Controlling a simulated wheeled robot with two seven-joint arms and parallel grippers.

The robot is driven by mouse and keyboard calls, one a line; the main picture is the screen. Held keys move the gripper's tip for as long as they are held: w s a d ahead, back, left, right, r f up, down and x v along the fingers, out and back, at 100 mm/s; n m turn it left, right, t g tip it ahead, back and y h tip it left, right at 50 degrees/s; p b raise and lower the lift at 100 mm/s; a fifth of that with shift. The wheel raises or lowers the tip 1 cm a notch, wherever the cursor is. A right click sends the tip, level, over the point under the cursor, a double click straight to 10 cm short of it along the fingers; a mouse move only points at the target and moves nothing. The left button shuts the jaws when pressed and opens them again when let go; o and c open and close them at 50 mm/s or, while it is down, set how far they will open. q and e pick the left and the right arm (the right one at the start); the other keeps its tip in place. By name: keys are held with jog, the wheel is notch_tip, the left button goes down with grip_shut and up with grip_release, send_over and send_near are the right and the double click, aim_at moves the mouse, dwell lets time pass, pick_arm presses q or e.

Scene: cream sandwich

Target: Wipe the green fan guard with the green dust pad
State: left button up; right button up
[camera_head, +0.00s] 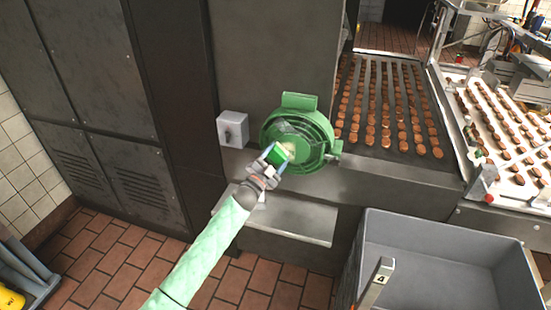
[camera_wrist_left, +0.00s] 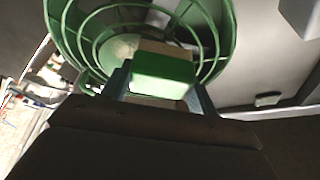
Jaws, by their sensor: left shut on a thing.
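The green fan guard (camera_head: 318,124) is a round green grille fixed on the grey machine wall, in the middle of the head view. Its ring and wire bars fill the top of the left wrist view (camera_wrist_left: 226,30). My left gripper (camera_head: 277,157) is shut on the green dust pad (camera_head: 276,154), a green block with a paler side. In the left wrist view the pad (camera_wrist_left: 165,76) sits between the fingers, in front of the guard's lower bars. I cannot tell whether it touches them. My right gripper is not in view.
A grey switch box (camera_head: 233,129) is left of the guard. A metal shelf (camera_head: 290,219) juts out below it. A large grey bin (camera_head: 440,236) stands at the lower right. Conveyors with rows of brown biscuits (camera_head: 385,110) lie at the upper right.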

aim_at(286, 160)
pick_arm(q)
jog(key=shift+w+f, duration=0.1)
jog(key=shift+f, duration=0.2)
jog(key=shift+s+d+b, duration=0.2)
jog(key=shift+d+b, duration=0.1)
jog(key=shift+d, duration=0.1)
jog(key=shift+s+d, duration=0.3)
jog(key=shift+d, duration=0.4)
jog(key=shift+s+d, duration=0.25)
jog(key=shift+d, duration=0.4)
jog(key=shift+w+d+r, duration=0.15)
jog(key=shift+w+r, duration=0.05)
jog(key=shift+r, duration=0.4)
jog(key=shift+w+a, duration=0.3)
jog(key=shift+a, duration=0.65)
jog(key=shift+w+a, duration=0.25)
jog(key=shift+a, duration=0.7)
jog(key=shift+w+d+r+p, duration=0.1)
jog(key=shift+r+p, duration=0.4)
jog(key=shift+r, duration=0.05)
jog(key=shift+d+r, duration=0.15)
jog(key=shift+r, duration=0.15)
jog(key=shift+c, duration=1.1)
